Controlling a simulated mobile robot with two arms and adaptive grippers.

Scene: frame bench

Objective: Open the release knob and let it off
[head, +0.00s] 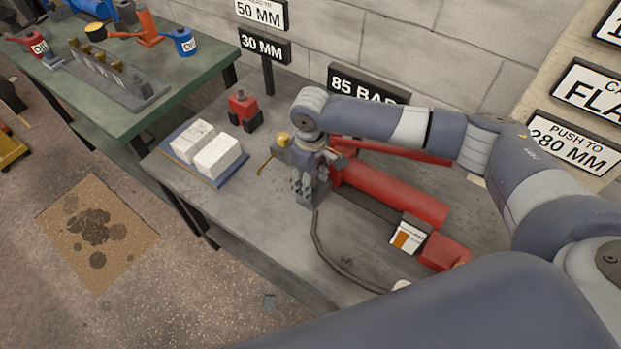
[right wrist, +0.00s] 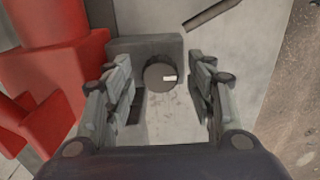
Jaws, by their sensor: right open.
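The release knob (right wrist: 157,73) shows in the right wrist view as a dark round knob with a small white mark on its face. It sits against a grey block (right wrist: 120,46) beside red parts. My right gripper (right wrist: 160,85) is open, with one finger on each side of the knob and a visible gap on both sides. My left gripper is not in view.
A black hose (head: 325,255) curves along the grey bench (head: 260,225). White blocks lie on a blue tray (head: 210,180) to the left, near a small red and black part (head: 243,110). Signs (head: 355,87) stand behind. A green bench (head: 185,90) is further left.

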